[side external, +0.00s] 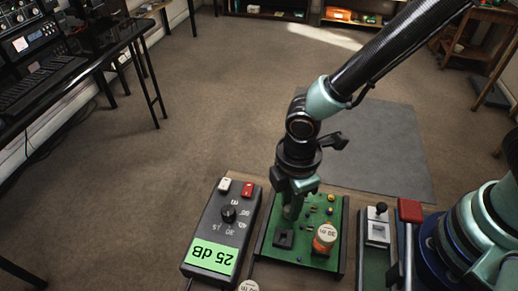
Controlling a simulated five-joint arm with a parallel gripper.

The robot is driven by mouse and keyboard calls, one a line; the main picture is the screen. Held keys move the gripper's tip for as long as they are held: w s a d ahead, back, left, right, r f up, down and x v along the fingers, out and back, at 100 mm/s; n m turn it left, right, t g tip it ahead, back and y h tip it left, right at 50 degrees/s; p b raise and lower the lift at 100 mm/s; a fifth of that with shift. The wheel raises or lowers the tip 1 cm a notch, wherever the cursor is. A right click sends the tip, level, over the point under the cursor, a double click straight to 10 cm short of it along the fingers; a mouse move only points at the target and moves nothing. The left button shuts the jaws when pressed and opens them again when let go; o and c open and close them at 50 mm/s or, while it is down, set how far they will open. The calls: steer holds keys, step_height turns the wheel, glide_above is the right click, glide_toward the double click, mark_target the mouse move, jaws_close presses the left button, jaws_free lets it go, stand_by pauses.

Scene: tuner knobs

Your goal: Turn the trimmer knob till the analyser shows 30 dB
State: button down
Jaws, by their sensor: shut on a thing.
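The analyser (197,240) is a dark grey box at the left of the work. Its green display (211,257) reads 25 dB, upside down in this view. My gripper (292,210) points down over the green circuit board (306,248), just right of the analyser. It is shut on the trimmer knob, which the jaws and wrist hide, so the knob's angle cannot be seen.
The analyser has its own black dial (229,213), a white button (224,184) and a red button (247,189). An orange and white labelled cylinder (325,238) stands on the board close right of my gripper. A box with a black-topped lever (378,228) is further right.

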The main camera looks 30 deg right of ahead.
stand_by(0.4)
steer(key=c, duration=0.7)
jaws_free()
steer(key=shift+o, duration=0.2)
step_height(320, 180, up, 12)
steer(key=shift+c, duration=1.4)
step_height(320, 180, down, 12)
steer(key=shift+f, duration=0.1)
